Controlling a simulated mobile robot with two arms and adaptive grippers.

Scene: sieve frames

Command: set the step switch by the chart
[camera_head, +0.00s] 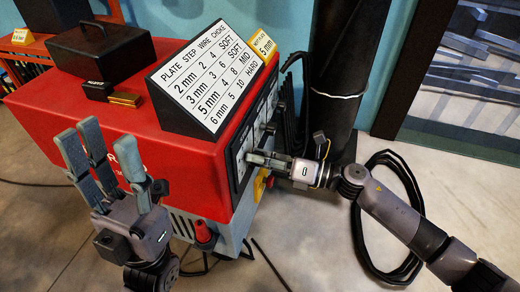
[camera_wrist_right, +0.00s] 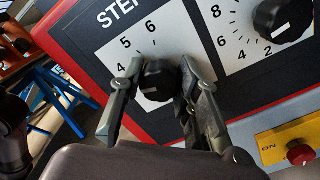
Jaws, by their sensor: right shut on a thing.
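The slanted white chart (camera_head: 205,78) stands on the red machine and lists plate, step, wire and choke; its 5 mm row reads 4, 8, MID. A yellow card (camera_head: 264,46) beside it reads 5 mm. In the right wrist view the black step switch knob (camera_wrist_right: 158,88) sits on a white dial plate with 4, 5 and 6 visible; its white mark faces left, and the number there is hidden. My right gripper (camera_head: 252,158) is shut on this knob, one finger on each side. My left gripper (camera_head: 100,136) is open and empty in front of the machine's left part.
A second knob (camera_wrist_right: 283,18) with a numbered dial is right of the step switch. A red button (camera_wrist_right: 300,152) on a yellow plate marked ON lies below it. A black box (camera_head: 102,50) stands on the machine. A coiled black cable (camera_head: 412,200) lies on the floor at right.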

